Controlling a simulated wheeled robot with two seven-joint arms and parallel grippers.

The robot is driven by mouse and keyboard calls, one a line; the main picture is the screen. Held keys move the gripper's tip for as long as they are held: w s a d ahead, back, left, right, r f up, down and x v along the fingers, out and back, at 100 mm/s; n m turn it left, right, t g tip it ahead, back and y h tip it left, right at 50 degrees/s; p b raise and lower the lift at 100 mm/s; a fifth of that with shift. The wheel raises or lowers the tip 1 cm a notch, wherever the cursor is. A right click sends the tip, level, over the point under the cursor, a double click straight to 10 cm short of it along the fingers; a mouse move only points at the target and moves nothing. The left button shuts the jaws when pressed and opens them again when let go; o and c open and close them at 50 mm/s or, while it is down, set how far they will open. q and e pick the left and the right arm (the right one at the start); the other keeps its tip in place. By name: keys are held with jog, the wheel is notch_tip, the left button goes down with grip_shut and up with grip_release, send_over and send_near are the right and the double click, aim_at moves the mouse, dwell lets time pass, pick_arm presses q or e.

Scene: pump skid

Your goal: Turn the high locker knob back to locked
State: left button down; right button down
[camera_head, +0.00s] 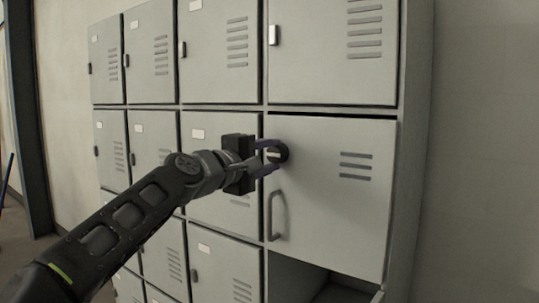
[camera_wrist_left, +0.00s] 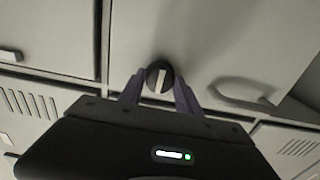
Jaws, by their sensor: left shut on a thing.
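The knob (camera_head: 278,152) is a dark round disc with a pale bar across it. It sits on the upper left of a grey locker door (camera_head: 328,215), above that door's curved handle (camera_head: 277,215). My left gripper (camera_head: 270,156) reaches in from the left, its fingers on either side of the knob and shut on it. In the left wrist view the knob (camera_wrist_left: 159,76) shows between the two purplish fingertips, its pale bar close to upright in that picture. The exact finger contact is partly hidden. My right gripper is in neither view.
More grey lockers with vents and small latches (camera_head: 273,35) surround this door. An open, dark compartment (camera_head: 338,292) lies below it. A plain wall (camera_head: 480,150) stands to the right. A dark post (camera_head: 27,120) is at the far left.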

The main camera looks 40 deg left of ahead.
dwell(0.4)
pick_arm(q)
jog(key=c, duration=0.8)
grip_release()
jog(key=shift+c, duration=0.2)
jog(key=s+b, duration=0.1)
jog(key=s, duration=0.7)
jog(key=shift+b, duration=0.4)
jog(key=shift+w+d, duration=0.1)
